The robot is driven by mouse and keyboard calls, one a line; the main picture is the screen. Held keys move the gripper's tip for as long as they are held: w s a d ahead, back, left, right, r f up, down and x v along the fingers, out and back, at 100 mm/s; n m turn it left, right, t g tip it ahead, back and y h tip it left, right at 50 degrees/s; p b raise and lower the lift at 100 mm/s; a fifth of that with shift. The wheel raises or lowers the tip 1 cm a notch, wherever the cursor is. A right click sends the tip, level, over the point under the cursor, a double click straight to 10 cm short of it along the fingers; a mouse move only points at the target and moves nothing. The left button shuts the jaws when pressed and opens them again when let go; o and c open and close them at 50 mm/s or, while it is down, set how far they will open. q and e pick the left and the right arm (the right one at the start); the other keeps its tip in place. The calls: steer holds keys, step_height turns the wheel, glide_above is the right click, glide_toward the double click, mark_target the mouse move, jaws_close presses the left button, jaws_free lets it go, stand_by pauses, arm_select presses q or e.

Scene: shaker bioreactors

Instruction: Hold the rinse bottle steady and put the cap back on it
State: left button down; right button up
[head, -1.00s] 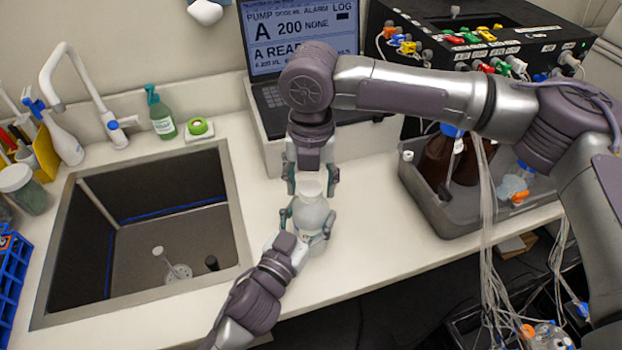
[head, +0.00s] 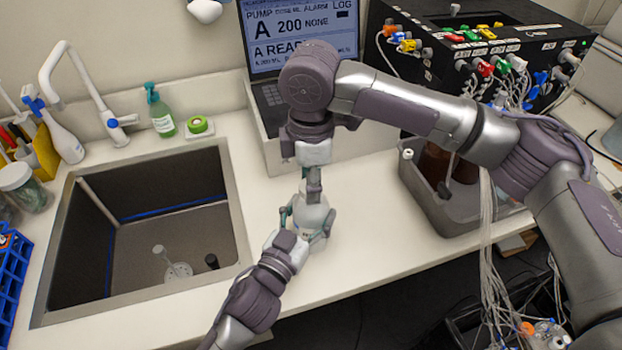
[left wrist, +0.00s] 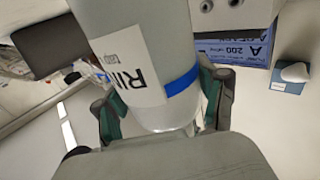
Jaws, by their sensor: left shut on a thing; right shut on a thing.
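The white rinse bottle (head: 312,214) stands upright on the counter to the right of the sink. My left gripper (head: 308,226) is shut around its body. In the left wrist view the bottle (left wrist: 140,50) fills the middle between the fingers, with a partly visible "RIN" label and a blue band. My right gripper (head: 313,192) points straight down over the bottle's top, one finger seen nearly edge-on. It is shut on the cap, which its finger and the angle mostly hide. I cannot tell whether the cap is seated on the neck.
The sink (head: 240,215) opens to the left of the bottle. A green soap bottle (head: 162,118) is behind the sink. The counter front is clear.

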steer(key=m, duration=1.2)
steer(key=o, duration=1.3)
steer(key=shift+r, duration=2.25)
steer(key=shift+c, duration=0.6)
